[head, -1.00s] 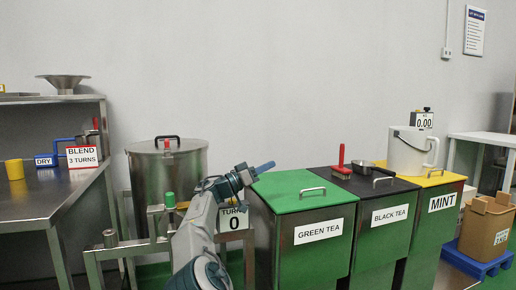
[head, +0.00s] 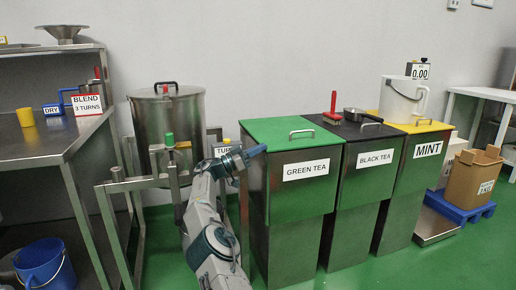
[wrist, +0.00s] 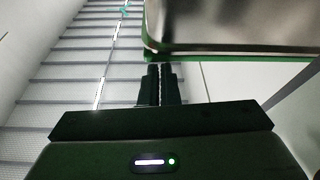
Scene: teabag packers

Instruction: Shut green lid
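The green lid (head: 283,132) lies flat on top of the GREEN TEA bin (head: 290,190) in the head view, with its metal handle (head: 302,132) facing up. My gripper (head: 256,151) is at the bin's upper left side, lower in the picture than the lid's left edge. I cannot tell if it touches the bin. In the wrist view my gripper's dark fingers (wrist: 160,84) are together with nothing seen between them. A metal surface with a green edge (wrist: 150,56) is just beyond the fingertips at upper right.
A white jug (head: 402,98) stands on the MINT bin's yellow lid (head: 425,126). A steel pot (head: 168,125) and metal frame stand left. Green floor shows in front.

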